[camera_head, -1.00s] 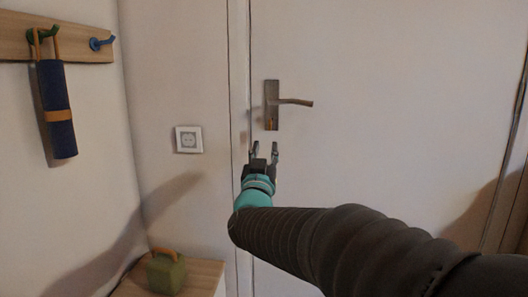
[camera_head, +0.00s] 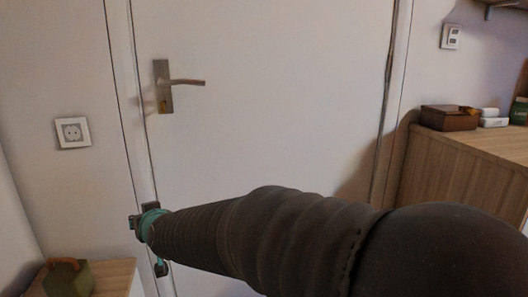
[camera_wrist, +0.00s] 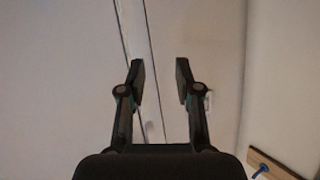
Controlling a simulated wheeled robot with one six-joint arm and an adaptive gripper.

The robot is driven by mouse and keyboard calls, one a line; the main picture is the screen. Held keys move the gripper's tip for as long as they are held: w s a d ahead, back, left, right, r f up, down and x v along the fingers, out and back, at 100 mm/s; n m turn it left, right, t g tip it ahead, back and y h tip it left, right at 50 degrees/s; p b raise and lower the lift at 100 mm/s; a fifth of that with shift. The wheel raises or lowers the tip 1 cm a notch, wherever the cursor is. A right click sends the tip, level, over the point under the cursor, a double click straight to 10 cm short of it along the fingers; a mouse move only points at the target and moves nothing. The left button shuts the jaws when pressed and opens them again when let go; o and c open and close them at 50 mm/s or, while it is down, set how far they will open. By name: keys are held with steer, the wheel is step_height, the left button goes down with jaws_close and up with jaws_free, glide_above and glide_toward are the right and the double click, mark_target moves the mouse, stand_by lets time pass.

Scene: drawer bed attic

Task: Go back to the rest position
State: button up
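My gripper (camera_wrist: 160,80) is open in the wrist view, its two fingers apart with nothing between them. Beyond the fingers I see a pale wall and a door edge. In the head view my dark ribbed arm reaches from the lower right to the left, and the teal wrist end shows low in front of the door frame. The fingers are mostly hidden in the head view.
A white door (camera_head: 270,90) with a metal handle (camera_head: 180,83) stands ahead. A socket (camera_head: 73,132) is on the wall left of it. A green box (camera_head: 68,279) sits on a low wooden cabinet (camera_head: 112,279). A wooden dresser (camera_head: 462,172) at right holds a brown box (camera_head: 449,118).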

steer(key=s+d+f+m+g+h, duration=0.1)
steer(key=s+d+m+h, duration=0.1)
steer(key=s+d, duration=0.6)
steer(key=s+d+f+m+g+h, duration=0.2)
steer(key=s+d+h, duration=0.2)
steer(key=d, duration=1.7)
steer(key=s+d+f+m+g+h+p, duration=0.1)
steer(key=s+d+m+h, duration=0.1)
steer(key=s+d, duration=0.9)
steer(key=d+h, duration=0.1)
steer(key=d, duration=0.3)
steer(key=shift+s+d+f+m+g, duration=0.2)
steer(key=shift+s+f+m+g, duration=0.1)
steer(key=shift+s+f+m, duration=0.1)
